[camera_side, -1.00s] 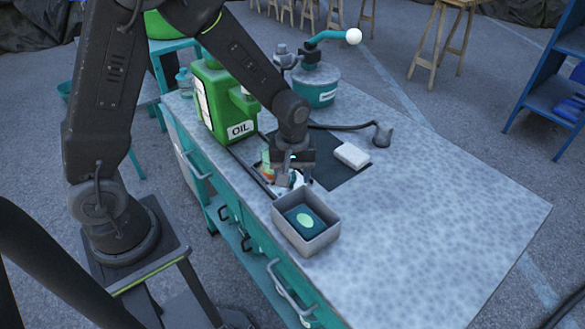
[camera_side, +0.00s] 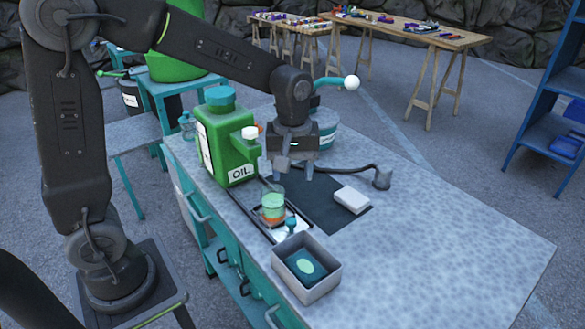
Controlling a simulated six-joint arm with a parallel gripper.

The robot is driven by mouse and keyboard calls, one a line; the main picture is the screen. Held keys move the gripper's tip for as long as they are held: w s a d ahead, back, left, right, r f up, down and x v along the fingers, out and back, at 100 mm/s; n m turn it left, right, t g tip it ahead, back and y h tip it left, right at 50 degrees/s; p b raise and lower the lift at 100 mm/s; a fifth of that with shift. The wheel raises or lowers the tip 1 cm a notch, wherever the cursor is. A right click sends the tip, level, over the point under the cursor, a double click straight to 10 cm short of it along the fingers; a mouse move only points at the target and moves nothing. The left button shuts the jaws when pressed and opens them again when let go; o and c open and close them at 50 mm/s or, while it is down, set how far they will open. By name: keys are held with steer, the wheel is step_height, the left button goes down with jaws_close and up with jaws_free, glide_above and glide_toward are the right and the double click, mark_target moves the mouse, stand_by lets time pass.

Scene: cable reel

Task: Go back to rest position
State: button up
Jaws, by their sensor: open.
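My gripper (camera_side: 293,172) points down, open and empty, above the dark mat (camera_side: 318,212) on the workbench. Its fingertips are apart, and nothing shows between them. A glass beaker (camera_side: 273,207) with green over orange liquid stands in front of the gripper to the left, on a small tray area with dark edges. My gripper is apart from it.
A green oil can (camera_side: 231,145) stands at the back left of the bench. A white block (camera_side: 350,199) lies on the mat. A grey box (camera_side: 306,268) holds a dark teal item. A teal pot with a lever (camera_side: 324,125) stands behind. The bench's right side is clear.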

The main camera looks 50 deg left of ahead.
steer(key=s+r+m+t, duration=0.2)
steer(key=s+m, duration=0.3)
steer(key=s, duration=0.3)
steer(key=s+r+m+t, duration=0.3)
steer(key=s+r+m, duration=0.2)
steer(key=s, duration=0.2)
steer(key=shift+s+a+r+m+t, duration=0.15)
steer(key=shift+s+r+m+t, duration=0.15)
steer(key=shift+s+m, duration=0.1)
steer(key=shift+w, duration=0.1)
stand_by(1.0)
